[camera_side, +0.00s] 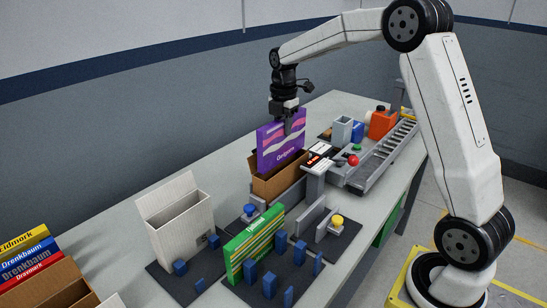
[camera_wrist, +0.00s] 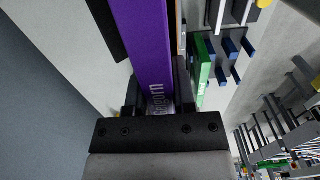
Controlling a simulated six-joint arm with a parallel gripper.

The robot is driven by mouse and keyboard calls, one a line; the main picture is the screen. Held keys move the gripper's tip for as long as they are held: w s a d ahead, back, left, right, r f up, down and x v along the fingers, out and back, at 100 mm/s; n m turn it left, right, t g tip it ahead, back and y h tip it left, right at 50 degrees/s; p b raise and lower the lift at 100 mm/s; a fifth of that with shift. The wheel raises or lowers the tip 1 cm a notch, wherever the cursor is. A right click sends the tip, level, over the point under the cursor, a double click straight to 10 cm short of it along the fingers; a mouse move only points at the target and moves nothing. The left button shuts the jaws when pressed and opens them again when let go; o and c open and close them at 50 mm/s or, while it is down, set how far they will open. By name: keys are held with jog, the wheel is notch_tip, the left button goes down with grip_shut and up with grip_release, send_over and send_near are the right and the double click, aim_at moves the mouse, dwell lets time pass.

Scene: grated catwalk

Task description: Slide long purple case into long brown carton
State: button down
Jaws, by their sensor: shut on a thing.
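The long purple case (camera_side: 280,147) stands upright in my gripper, with white lettering and a pale wave on its face. My gripper (camera_side: 288,127) is shut on its upper part. The long brown carton (camera_side: 279,186) is directly below, open at the top with a flap raised at the left. The case's lower edge is at the carton's mouth; I cannot tell how far inside it is. In the wrist view, the purple case (camera_wrist: 143,40) runs away from my gripper (camera_wrist: 157,92) between its fingers. The carton is mostly hidden there.
A white open carton (camera_side: 182,222) and a green case (camera_side: 254,244) stand in front, among blue pegs on dark mats.

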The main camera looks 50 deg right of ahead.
aim_at(283, 152)
jog(key=shift+f, duration=0.25)
jog(key=shift+f, duration=0.7)
jog(key=shift+f, duration=0.35)
jog(key=shift+f, duration=0.7)
jog(key=shift+f, duration=0.7)
jog(key=shift+f, duration=0.7)
jog(key=shift+f, duration=0.35)
jog(key=shift+f, duration=0.3)
